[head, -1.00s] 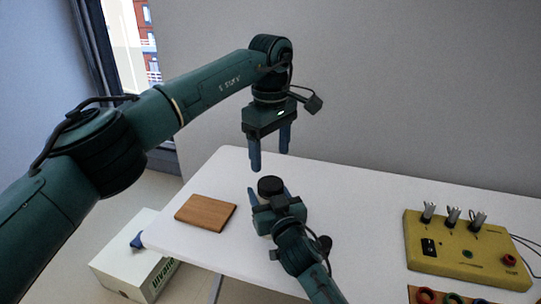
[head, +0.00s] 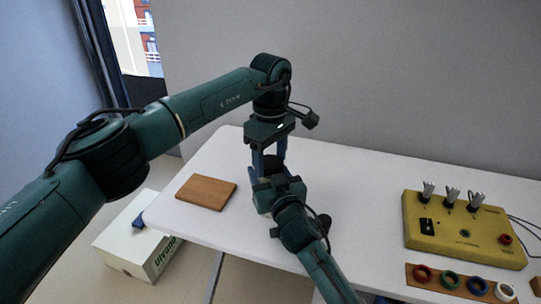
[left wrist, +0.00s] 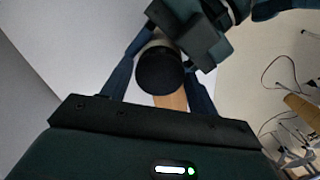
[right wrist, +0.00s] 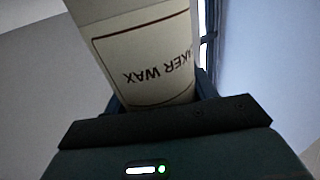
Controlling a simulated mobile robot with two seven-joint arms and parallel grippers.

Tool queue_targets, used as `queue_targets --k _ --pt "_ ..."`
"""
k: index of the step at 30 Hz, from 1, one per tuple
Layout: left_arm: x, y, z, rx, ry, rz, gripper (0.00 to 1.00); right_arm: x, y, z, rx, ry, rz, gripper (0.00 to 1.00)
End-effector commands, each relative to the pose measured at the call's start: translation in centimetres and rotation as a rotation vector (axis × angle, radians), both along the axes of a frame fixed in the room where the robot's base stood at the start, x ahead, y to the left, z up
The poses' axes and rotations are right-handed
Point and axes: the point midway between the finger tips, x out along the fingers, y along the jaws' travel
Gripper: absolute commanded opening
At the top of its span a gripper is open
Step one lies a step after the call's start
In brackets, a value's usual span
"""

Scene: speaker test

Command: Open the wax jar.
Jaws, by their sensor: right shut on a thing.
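The wax jar has a black lid, which shows in the head view (head: 270,161) and from above in the left wrist view (left wrist: 160,71). Its pale body (right wrist: 145,45) with the dark "WAX" label fills the right wrist view. My right gripper (head: 272,179) is shut on the jar's body and hides most of it in the head view. My left gripper (head: 269,155) points down over the jar. Its fingers stand open on both sides of the lid, with a gap visible on at least one side. Whether the jar touches the table cannot be told.
A wooden board (head: 206,192) lies on the white table (head: 345,190) at left. A yellow box with knobs (head: 462,231) stands at right, with a strip of coloured rings (head: 436,279) before it. A white carton (head: 135,250) is on the floor.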

Motion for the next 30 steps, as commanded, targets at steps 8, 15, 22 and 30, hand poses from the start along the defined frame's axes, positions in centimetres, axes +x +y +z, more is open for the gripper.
queue_targets --k 8,15,22,30 --pt "0.0 0.0 0.02 0.0 0.0 0.0 0.36 -0.01 -0.01 -0.09 -0.001 0.002 0.0 0.0" --pt "0.0 0.0 0.04 0.0 0.0 0.023 0.24 0.0 -0.02 -0.09 -0.001 0.002 0.0 0.0" --pt "-0.01 0.02 0.04 0.001 0.001 0.265 0.24 0.0 -0.02 -0.09 -0.001 0.002 -0.001 0.0" --pt "-0.02 0.01 0.05 0.001 0.001 0.3 0.24 0.0 -0.02 -0.09 -0.001 0.002 -0.001 0.0"
